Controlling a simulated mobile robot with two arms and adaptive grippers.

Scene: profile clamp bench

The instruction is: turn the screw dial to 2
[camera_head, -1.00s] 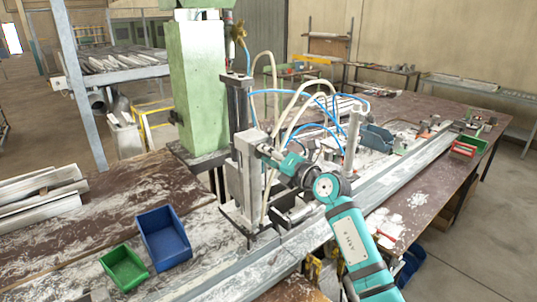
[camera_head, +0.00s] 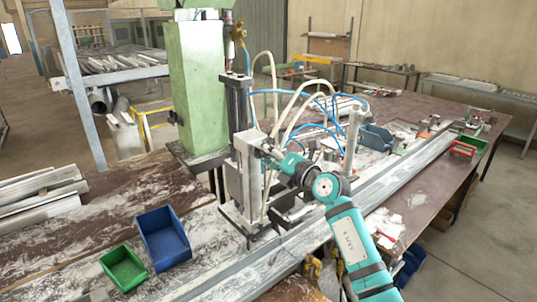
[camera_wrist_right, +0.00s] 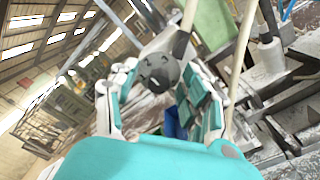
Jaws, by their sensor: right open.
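A round dark grey screw dial (camera_wrist_right: 158,72) with small dark marks on its face shows in the right wrist view. In the head view my right gripper (camera_head: 272,158) points left at the upright grey clamp fixture (camera_head: 238,180), and the gripper hides the dial there. My left gripper is not in view.
A blue bin (camera_head: 163,237) and a green bin (camera_head: 123,267) stand left of the fixture. A green machine column (camera_head: 198,90) rises behind it. Hoses (camera_head: 290,92) loop above my right gripper. A long metal rail (camera_head: 405,172) runs along the bench.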

